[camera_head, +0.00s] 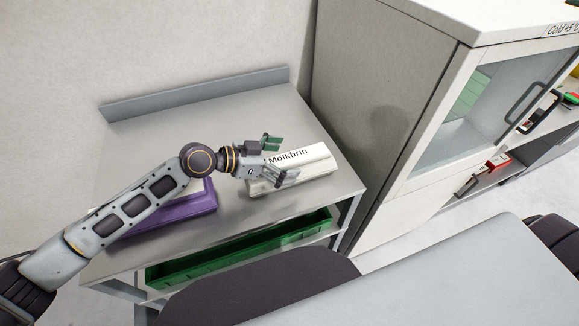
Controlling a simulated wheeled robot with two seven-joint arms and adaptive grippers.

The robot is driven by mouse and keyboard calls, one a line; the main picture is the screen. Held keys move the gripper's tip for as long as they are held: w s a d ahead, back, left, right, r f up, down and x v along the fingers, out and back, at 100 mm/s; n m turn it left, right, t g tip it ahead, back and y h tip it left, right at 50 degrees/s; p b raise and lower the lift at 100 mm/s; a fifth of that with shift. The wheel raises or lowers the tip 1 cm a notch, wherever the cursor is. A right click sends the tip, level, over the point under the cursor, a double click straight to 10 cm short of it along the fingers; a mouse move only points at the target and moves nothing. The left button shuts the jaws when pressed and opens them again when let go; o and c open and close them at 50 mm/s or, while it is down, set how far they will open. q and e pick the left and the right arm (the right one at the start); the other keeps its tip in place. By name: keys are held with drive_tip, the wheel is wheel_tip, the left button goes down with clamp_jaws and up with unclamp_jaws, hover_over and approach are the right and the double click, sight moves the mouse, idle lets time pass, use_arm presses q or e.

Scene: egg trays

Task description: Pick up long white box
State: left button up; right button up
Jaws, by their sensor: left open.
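The long white box (312,165), marked "Molkbrin", lies on the grey metal table (235,103) near its right side. My left gripper (281,160) reaches in from the left over the left part of the box. It is open, with one finger on the far side of the box and the other over its near side. I cannot tell whether the fingers touch it. The gripper hides part of the box's left end. My right gripper is not in view.
A purple box (190,214) lies on the table, partly hidden under my left forearm. A green crate (240,248) sits on the shelf below. The table has a raised back edge. A tall white cabinet (400,90) with a glass door stands right of it.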

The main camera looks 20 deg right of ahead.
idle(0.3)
use_arm(q)
drive_tip(key=shift+r, duration=0.1)
drive_tip(key=c, duration=1.5)
drive_tip(key=shift+r, duration=0.15)
drive_tip(key=shift+c, duration=0.2)
drive_tip(key=shift+r, duration=4.85)
drive_tip(key=shift+r, duration=0.15)
